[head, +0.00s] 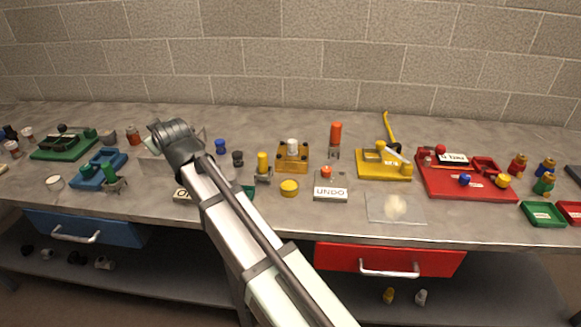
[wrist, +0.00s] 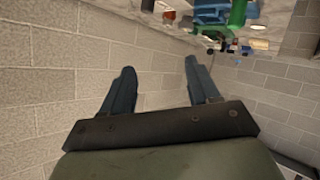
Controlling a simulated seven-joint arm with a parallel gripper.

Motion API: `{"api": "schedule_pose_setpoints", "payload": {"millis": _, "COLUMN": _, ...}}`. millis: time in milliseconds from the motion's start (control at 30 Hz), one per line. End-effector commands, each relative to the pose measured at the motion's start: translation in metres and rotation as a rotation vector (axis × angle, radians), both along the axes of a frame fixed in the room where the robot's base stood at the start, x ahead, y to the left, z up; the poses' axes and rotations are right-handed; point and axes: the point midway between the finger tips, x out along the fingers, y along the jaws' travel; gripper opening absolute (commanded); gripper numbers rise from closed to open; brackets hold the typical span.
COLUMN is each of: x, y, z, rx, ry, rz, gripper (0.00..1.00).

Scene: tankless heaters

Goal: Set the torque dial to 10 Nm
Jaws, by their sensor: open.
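I cannot make out a torque dial or a 10 Nm mark in either view.
The grey bench (head: 330,225) carries a green fixture (head: 48,150), a blue fixture (head: 88,177), a brass block (head: 285,165), a yellow fixture (head: 372,173) and a red panel (head: 432,188). A brick wall (head: 300,50) stands behind. Blue (head: 110,232) and red (head: 340,256) drawers are below.

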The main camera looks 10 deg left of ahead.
Motion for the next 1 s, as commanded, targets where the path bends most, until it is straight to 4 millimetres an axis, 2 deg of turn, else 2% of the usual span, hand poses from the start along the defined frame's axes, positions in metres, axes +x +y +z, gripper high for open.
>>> {"api": "schedule_pose_setpoints", "payload": {"millis": 33, "x": 0.015, "y": -0.028, "z": 0.015, "rx": -0.006, "ry": 0.0, "rz": -0.039, "gripper": 0.6}}
{"api": "schedule_pose_setpoints", "payload": {"millis": 100, "x": 0.032, "y": -0.061, "z": 0.028, "rx": -0.021, "ry": 0.015, "rz": -0.089, "gripper": 0.6}}
{"api": "schedule_pose_setpoints", "payload": {"millis": 200, "x": 0.053, "y": -0.109, "z": 0.036, "rx": -0.043, "ry": 0.056, "rz": -0.162, "gripper": 0.6}}
{"api": "schedule_pose_setpoints", "payload": {"millis": 333, "x": 0.073, "y": -0.171, "z": 0.033, "rx": -0.069, "ry": 0.144, "rz": -0.256, "gripper": 0.6}}
{"api": "schedule_pose_setpoints", "payload": {"millis": 433, "x": 0.083, "y": -0.218, "z": 0.023, "rx": -0.087, "ry": 0.229, "rz": -0.331, "gripper": 0.6}}
{"api": "schedule_pose_setpoints", "payload": {"millis": 600, "x": 0.091, "y": -0.297, "z": 0.003, "rx": -0.108, "ry": 0.387, "rz": -0.457, "gripper": 0.6}}
{"api": "schedule_pose_setpoints", "payload": {"millis": 800, "x": 0.086, "y": -0.383, "z": -0.016, "rx": -0.12, "ry": 0.571, "rz": -0.598, "gripper": 0.6}}
{"api": "schedule_pose_setpoints", "payload": {"millis": 900, "x": 0.079, "y": -0.419, "z": -0.023, "rx": -0.121, "ry": 0.651, "rz": -0.656, "gripper": 0.6}}
{"api": "schedule_pose_setpoints", "payload": {"millis": 1000, "x": 0.073, "y": -0.444, "z": -0.027, "rx": -0.122, "ry": 0.713, "rz": -0.7, "gripper": 0.6}}
